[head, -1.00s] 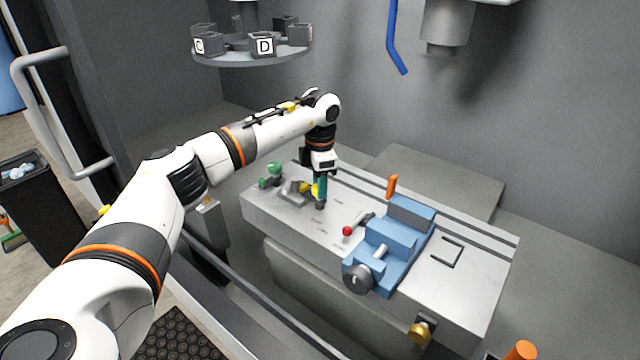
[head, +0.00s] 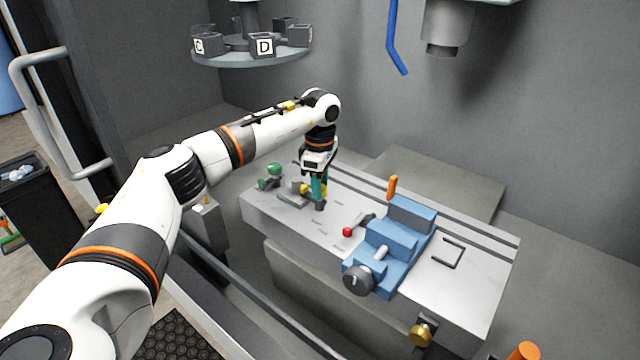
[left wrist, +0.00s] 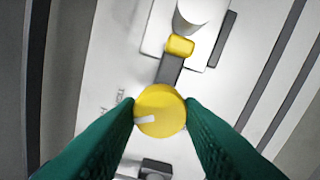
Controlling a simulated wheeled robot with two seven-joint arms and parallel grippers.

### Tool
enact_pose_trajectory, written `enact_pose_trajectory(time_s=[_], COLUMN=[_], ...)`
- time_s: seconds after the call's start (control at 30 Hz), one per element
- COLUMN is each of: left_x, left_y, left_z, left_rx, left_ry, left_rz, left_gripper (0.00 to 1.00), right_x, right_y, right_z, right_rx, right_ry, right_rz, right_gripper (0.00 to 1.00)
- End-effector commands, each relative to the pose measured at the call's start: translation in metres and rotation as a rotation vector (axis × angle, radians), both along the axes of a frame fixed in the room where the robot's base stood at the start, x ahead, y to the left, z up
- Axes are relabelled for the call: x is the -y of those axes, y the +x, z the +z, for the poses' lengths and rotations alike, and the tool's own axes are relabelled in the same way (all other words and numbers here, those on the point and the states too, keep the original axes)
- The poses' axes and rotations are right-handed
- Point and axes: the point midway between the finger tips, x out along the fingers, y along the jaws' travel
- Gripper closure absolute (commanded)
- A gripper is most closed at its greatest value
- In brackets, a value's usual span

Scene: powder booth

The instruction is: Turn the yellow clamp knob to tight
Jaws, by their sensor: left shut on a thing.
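The yellow clamp knob (left wrist: 160,111) is round and sits between the two green fingertips of my left gripper (left wrist: 160,113), which is shut on it from both sides. A white pointer mark on its top points left and slightly down in the left wrist view. Printed labels beside it are too small or covered to read. In the head view my left gripper (head: 318,198) points down at the bed, and yellow shows on both sides of its teal finger. A dark bar with a smaller yellow block (left wrist: 180,46) runs up from the knob. My right gripper is not in view.
On the grey bed (head: 470,285), a green-topped knob (head: 274,169) stands left of my gripper. A red-balled lever (head: 348,231) and a blue vise (head: 392,243) stand to the right. A lettered carousel (head: 250,56) hangs above the arm.

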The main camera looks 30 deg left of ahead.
Motion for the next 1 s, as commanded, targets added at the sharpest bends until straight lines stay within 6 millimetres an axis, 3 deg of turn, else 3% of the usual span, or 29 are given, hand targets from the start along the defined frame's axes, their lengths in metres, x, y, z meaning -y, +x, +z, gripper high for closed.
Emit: enact_pose_trajectory(time_s=[0.4,0.43,0.57,0.87,1.0], left_x=[0.000,0.000,0.000,0.000,0.000], left_y=[0.001,0.001,0.001,0.001,0.001], left_z=[0.002,0.002,0.002,0.002,0.014], left_rx=[0.006,0.006,0.005,0.003,0.005], left_ry=[0.000,0.000,0.000,0.001,0.000], left_rz=[-0.008,-0.008,-0.008,-0.007,-0.007], left_gripper=[0.89,0.65,0.44,0.44,0.44], right_x=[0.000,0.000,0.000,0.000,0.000], right_y=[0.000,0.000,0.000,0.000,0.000], right_z=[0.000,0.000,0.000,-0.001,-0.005], right_rx=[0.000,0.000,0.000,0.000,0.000], right_ry=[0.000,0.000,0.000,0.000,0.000], right_rz=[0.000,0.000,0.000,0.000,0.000], right_gripper=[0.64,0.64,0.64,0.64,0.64])
